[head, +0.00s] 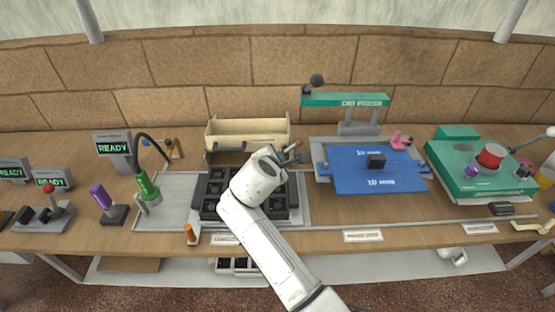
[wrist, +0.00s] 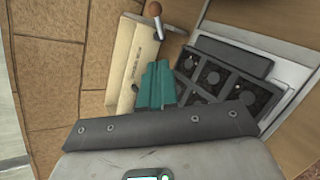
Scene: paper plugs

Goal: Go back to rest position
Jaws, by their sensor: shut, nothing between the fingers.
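My white arm reaches up from the bottom of the head view and ends above the black tray with several square cells (head: 215,190). My gripper is largely hidden there behind the end of the arm. In the wrist view, the teal fingers of my gripper (wrist: 158,72) are together and nothing is between them. They are over the gap between the cream box (wrist: 125,55) and the black tray (wrist: 215,75). Whether they touch anything cannot be told.
The cream box (head: 247,141) stands behind the tray. A green lamp-like tool (head: 147,186) is left of it. A blue plate (head: 370,178) under a green press arm (head: 345,99) and a green station (head: 470,180) are to the right. A brick wall closes the back.

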